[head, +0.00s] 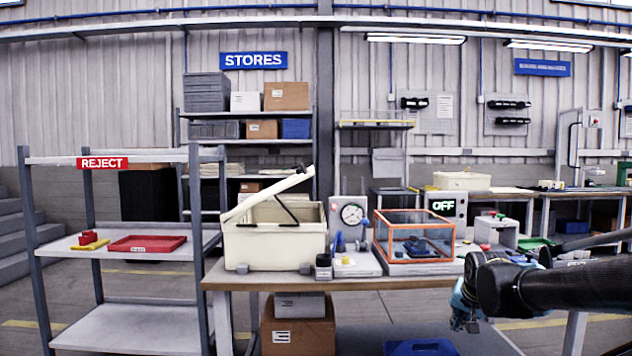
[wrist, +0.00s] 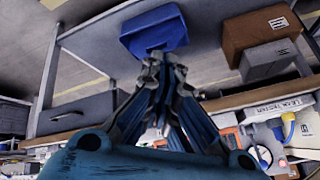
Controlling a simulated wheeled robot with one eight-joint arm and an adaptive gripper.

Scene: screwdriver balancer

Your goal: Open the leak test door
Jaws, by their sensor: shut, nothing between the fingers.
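The leak tester's clear box with an orange frame (head: 413,236) stands on the bench, right of a round gauge panel (head: 352,214). Its clear cover looks down and shut, with dark and blue parts inside. In the wrist view a "LEAK TESTER" label (wrist: 278,107) shows on the bench edge, with part of the orange frame (wrist: 238,135) behind my fingers. My gripper (head: 468,322) is in front of the bench, below its top and right of the box, apart from it. In the wrist view my gripper (wrist: 160,62) is shut and empty.
A cream bin (head: 275,236) with a raised lid stands left of the gauge. Below are a blue bin (head: 420,347) and a brown carton (head: 298,328). A reject rack (head: 130,242) stands at left.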

